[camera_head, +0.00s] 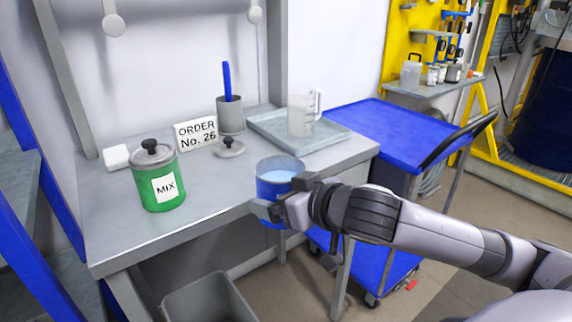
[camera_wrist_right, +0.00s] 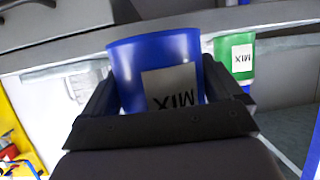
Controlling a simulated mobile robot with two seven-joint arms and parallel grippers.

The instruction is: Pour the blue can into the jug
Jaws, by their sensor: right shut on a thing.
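My right gripper (camera_head: 275,207) is shut on the blue can (camera_head: 273,186), upright at the table's front edge. The can is open at the top, with light blue liquid inside. In the right wrist view the blue can (camera_wrist_right: 150,65) sits between the fingers, with a MIX label. The clear jug (camera_head: 302,114) stands upright on a grey tray (camera_head: 262,130) at the back right of the table, behind and to the right of the can. A grey lid (camera_head: 230,147) with a black knob lies on the table. My left gripper is not in view.
A green MIX can (camera_head: 163,183) with its lid on stands at the left. An order sign (camera_head: 196,134), a grey cup (camera_head: 230,115) with a blue stick and a white block (camera_head: 116,157) stand farther back. A blue cart (camera_head: 385,130) is right of the table; a grey bin (camera_head: 210,302) is below.

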